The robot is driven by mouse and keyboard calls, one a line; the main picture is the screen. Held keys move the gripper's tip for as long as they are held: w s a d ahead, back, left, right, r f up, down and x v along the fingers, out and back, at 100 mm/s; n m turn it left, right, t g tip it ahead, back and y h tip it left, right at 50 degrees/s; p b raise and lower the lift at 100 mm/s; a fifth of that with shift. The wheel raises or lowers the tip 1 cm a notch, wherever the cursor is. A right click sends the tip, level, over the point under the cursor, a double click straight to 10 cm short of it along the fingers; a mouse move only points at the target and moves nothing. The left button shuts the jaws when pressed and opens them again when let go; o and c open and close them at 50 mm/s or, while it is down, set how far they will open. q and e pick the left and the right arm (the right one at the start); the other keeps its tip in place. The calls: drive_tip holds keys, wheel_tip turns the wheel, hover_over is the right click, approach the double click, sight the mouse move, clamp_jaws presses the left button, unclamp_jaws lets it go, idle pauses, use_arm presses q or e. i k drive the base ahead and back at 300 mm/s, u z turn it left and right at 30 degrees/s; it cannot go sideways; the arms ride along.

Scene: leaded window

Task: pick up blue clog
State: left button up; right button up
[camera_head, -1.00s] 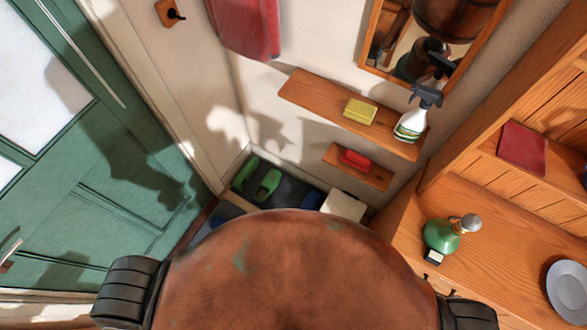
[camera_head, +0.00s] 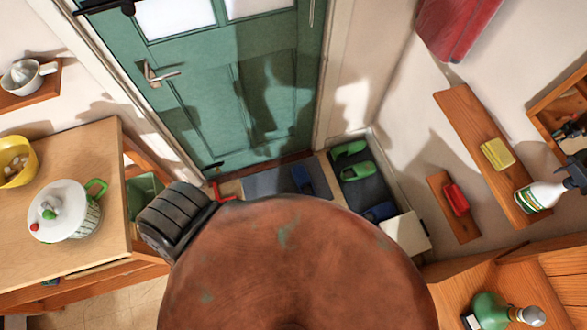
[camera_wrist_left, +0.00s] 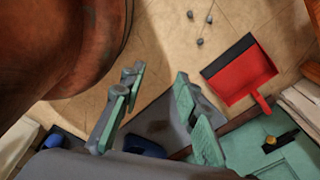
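One blue clog (camera_head: 302,180) lies on the grey doormat (camera_head: 262,183) in front of the green door. Another blue clog (camera_head: 379,212) lies on the dark shoe tray (camera_head: 368,190), near a pair of green clogs (camera_head: 358,170). In the left wrist view my left gripper (camera_wrist_left: 158,77) is open and empty. A blue clog (camera_wrist_left: 143,146) shows beyond and between its fingers, apart from them and partly covered by the gripper. Another blue shape (camera_wrist_left: 68,135) shows at lower left, partly hidden. Neither gripper shows in the head view.
The green door (camera_head: 255,80) stands behind the mat. A red dustpan (camera_wrist_left: 243,70) and several small grey balls (camera_wrist_left: 200,42) lie on the floor. A wooden table (camera_head: 95,150) stands at left. A white box (camera_head: 405,232) is beside the tray.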

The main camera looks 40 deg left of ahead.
sight(301, 176)
drive_tip(key=u, duration=0.4)
drive_tip(key=k, duration=1.1)
drive_tip(key=u, duration=0.35)
